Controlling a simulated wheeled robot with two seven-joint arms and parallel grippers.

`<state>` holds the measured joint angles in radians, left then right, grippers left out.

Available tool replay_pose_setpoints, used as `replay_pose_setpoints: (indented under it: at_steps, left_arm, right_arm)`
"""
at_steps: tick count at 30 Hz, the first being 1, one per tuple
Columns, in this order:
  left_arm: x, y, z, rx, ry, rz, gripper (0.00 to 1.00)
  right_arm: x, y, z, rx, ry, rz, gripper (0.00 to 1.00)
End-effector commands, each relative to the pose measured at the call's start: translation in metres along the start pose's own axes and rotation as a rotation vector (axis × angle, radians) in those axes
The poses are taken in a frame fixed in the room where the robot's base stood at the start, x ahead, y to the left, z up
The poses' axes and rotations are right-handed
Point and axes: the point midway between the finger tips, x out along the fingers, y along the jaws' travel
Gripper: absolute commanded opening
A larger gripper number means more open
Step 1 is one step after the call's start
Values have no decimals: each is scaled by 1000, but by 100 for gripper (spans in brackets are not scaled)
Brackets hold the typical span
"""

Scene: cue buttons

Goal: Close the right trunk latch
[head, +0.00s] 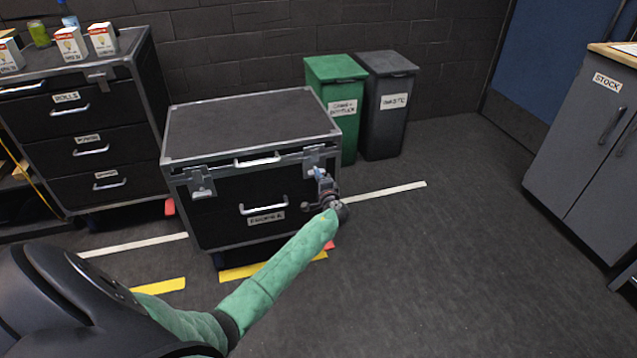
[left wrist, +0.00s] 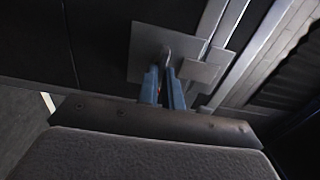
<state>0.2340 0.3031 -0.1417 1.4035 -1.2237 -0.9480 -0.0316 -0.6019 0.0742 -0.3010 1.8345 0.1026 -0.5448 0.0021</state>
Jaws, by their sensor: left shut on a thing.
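The black trunk (head: 248,120) with metal edges stands on the floor, its lid down. Its right latch (head: 313,155) is a metal plate on the front near the right corner. My left gripper (head: 319,173) is at this latch, reaching it from below. In the left wrist view, its blue fingers (left wrist: 165,90) are close together on a small tab of the right latch (left wrist: 145,48). Whether the latch is fastened cannot be told. The left latch (head: 200,183) sits on the trunk's front left. My right gripper is not in view.
A drawer cabinet (head: 85,125) with boxes on top stands left of the trunk. A green bin (head: 337,110) and a dark grey bin (head: 388,115) stand behind it to the right. A stock cabinet (head: 580,145) is at far right. The floor (head: 440,250) between is clear.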

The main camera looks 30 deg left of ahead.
Motion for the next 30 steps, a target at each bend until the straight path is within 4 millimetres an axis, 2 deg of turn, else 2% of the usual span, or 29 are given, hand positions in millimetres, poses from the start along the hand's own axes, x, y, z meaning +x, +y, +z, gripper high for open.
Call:
replay_pose_setpoints:
  at_steps: [9,10,13,23,30]
  left_arm:
    - [0,0,0,-10,0,2,0]
    - [0,0,0,-10,0,2,11]
    - [0,0,0,-10,0,2,29]
    - [-3,0,0,-9,1,2,29]
    - [-33,1,0,-10,1,3,29]
  right_arm:
    - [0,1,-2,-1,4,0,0]
    - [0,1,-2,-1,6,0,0]
    - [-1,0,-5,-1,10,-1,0]
    - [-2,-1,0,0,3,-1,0]
    - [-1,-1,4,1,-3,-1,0]
